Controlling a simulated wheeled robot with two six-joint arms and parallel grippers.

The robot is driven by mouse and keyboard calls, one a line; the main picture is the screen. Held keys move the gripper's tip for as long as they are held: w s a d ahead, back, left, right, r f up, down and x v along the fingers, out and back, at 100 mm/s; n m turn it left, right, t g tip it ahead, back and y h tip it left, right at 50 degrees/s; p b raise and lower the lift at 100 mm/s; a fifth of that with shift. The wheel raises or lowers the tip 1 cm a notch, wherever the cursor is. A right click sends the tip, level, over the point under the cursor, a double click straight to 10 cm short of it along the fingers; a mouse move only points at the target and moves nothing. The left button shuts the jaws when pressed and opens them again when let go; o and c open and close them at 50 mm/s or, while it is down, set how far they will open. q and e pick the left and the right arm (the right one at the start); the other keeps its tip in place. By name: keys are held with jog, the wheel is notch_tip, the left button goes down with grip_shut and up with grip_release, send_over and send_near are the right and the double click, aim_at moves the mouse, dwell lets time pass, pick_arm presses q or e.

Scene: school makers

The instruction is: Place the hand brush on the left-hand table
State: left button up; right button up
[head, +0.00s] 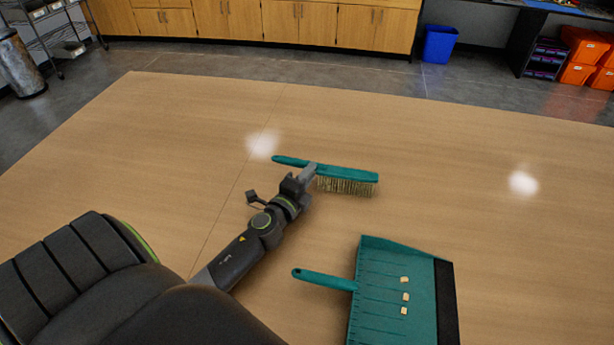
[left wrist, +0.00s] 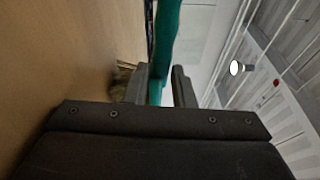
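The teal hand brush (head: 345,174) with pale bristles is over the wooden table, right of the thin seam, bristles downward. Its handle points left. My left gripper (head: 309,172) is at the brush where handle meets head. In the left wrist view the handle (left wrist: 164,40) runs between the two fingers (left wrist: 160,85), close to the left finger, with a light gap beside the right one. I cannot tell whether the bristles touch the table. The left-hand table top (head: 150,150), left of the seam, is bare. My right gripper is out of view.
A teal dustpan (head: 375,290) with several small pale pieces in it lies right of my left arm, its handle pointing left. The wood around the brush is otherwise clear. Cabinets, a blue bin (head: 439,44) and orange crates (head: 583,50) stand beyond the far edge.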

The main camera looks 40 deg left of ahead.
pick_arm(q)
jog(key=o, duration=0.4)
jog(key=shift+s+f, duration=0.25)
jog(key=shift+f, duration=0.6)
jog(key=shift+r+p, duration=0.4)
jog(key=shift+w+r+p, duration=0.15)
jog(key=shift+r+p, duration=0.2)
jog(key=shift+p, duration=0.1)
jog(key=s+b, duration=0.1)
jog(key=s, duration=0.2)
jog(key=s+d+b, duration=0.1)
jog(key=s, duration=0.3)
jog(key=s+b, duration=0.1)
jog(key=s, duration=0.3)
jog(key=shift+d, duration=0.35)
jog(key=shift+s+r, duration=0.15)
jog(key=shift+s, duration=0.2)
